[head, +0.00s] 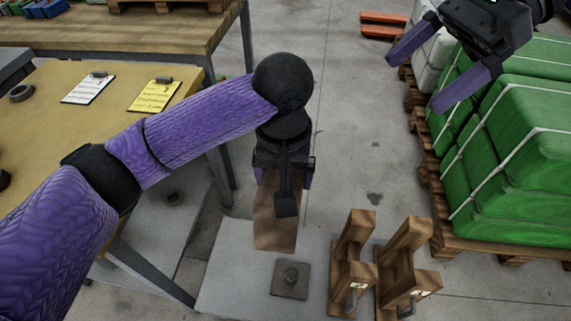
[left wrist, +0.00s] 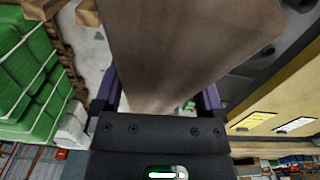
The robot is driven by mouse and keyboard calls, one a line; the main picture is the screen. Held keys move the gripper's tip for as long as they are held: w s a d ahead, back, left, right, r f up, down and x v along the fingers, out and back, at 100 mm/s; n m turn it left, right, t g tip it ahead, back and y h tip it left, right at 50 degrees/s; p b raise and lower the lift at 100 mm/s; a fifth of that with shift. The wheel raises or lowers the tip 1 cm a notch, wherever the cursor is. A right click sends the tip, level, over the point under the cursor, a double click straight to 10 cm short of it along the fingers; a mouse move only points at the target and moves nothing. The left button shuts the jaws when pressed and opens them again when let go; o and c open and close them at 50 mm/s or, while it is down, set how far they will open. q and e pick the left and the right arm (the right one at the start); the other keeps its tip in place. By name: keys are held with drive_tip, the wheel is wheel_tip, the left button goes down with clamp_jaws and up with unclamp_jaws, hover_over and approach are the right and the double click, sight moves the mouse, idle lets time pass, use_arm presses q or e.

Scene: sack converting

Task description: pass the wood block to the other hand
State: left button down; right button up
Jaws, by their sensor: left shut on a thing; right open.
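The wood block (head: 274,220) is a long brown piece. It hangs down from my left gripper (head: 284,178), over the pale grey surface in the middle of the head view. My left gripper is shut on its upper end; the wrist and jaw housing hide part of the grip. In the left wrist view the wood block (left wrist: 190,45) fills the upper middle, between the purple fingers of my left gripper (left wrist: 160,100). My right gripper (head: 420,76) is open and empty at the upper right, well apart from the block, near the green sacks.
A pallet of green sacks (head: 530,140) stands at right. A yellow-topped table (head: 50,125) with clipboards is at left. The floor between is clear.

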use_arm(q)
drive_tip(key=n, duration=0.1)
drive_tip(key=w+f+n, duration=0.1)
drive_tip(key=f+n, duration=0.1)
drive_tip(key=shift+w+f+n, duration=0.2)
drive_tip(key=shift+w+n, duration=0.05)
drive_tip(key=shift+n, duration=0.15)
drive_tip(key=shift+w+f+n, duration=0.1)
drive_tip(key=shift+w+n, duration=0.05)
drive_tip(key=shift+n, duration=0.25)
wheel_tip(320, 180, up, 27)
drive_tip(key=m, duration=1.2)
hover_over(268, 194)
wheel_tip(268, 194, down, 14)
drive_tip(key=shift+f, duration=0.5)
use_arm(e)
drive_tip(key=m+h, duration=0.5)
drive_tip(key=m, duration=2.5)
hover_over(300, 174)
wheel_tip(300, 174, down, 12)
drive_tip(key=shift+f, duration=0.25)
drive_tip(key=shift+h, duration=0.3)
